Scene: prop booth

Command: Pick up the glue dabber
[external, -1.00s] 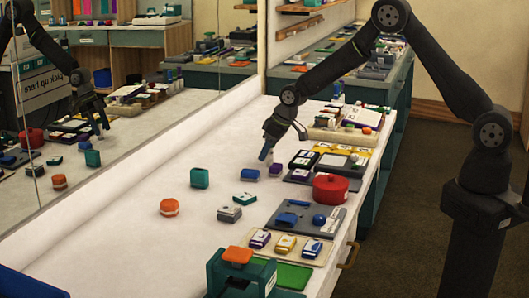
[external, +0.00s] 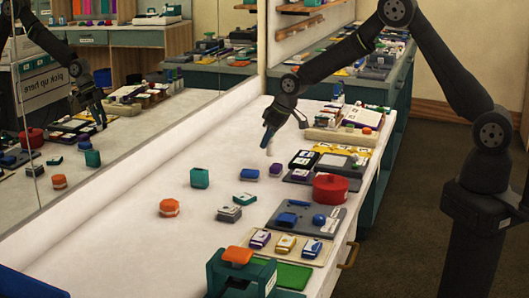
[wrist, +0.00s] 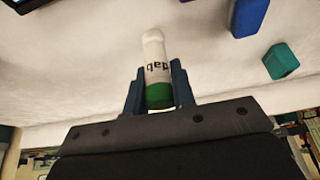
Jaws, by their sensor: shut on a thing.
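The white end points away from the gripper. In the external view my gripper (external: 268,138) is over the far part of the white table, and the pale tip of the dabber (external: 269,152) shows below the fingers. The dabber appears held above the table.
Near the gripper are a blue block (external: 249,175) and a purple one (external: 275,169). A teal block (external: 200,178) and an orange piece (external: 169,207) stand to the left. A red round container (external: 330,187) and several trays line the right edge. A mirror wall is at left.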

